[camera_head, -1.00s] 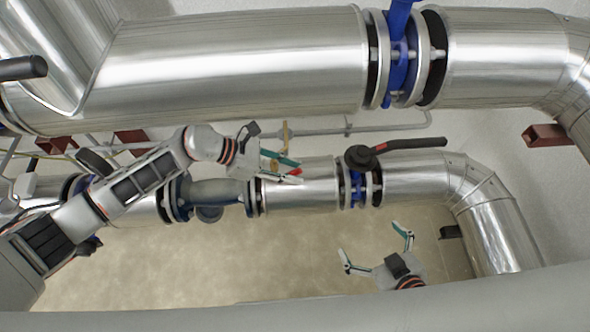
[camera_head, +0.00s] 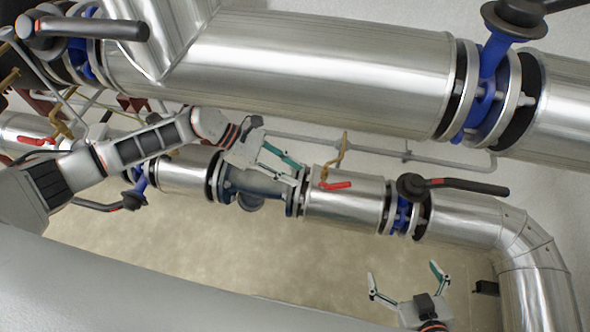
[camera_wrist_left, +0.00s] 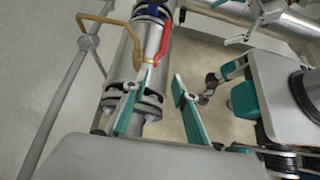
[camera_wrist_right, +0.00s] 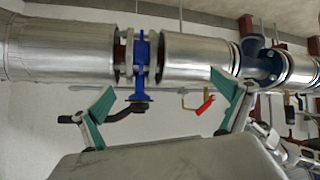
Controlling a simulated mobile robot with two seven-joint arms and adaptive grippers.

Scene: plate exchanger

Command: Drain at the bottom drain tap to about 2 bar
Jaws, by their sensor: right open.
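A small tap with a red lever (camera_head: 336,185) sits on a thin brass pipe (camera_head: 341,155) at the lower silver pipe. I cannot tell whether this is the bottom drain tap. The red lever also shows in the left wrist view (camera_wrist_left: 163,42) and the right wrist view (camera_wrist_right: 205,105). My left gripper (camera_head: 297,173) is open and empty, its fingertips just left of the lever and apart from it. My right gripper (camera_head: 403,274) is open and empty below the blue valve (camera_head: 403,214). No readable pressure gauge shows.
A second red lever (camera_head: 38,140) sits at the far left. A black valve handle (camera_head: 465,186) extends along the lower pipe. The large upper pipe (camera_head: 300,70) spans above, and a grey pipe (camera_head: 130,290) crosses the foreground. The beige floor (camera_head: 250,245) between is clear.

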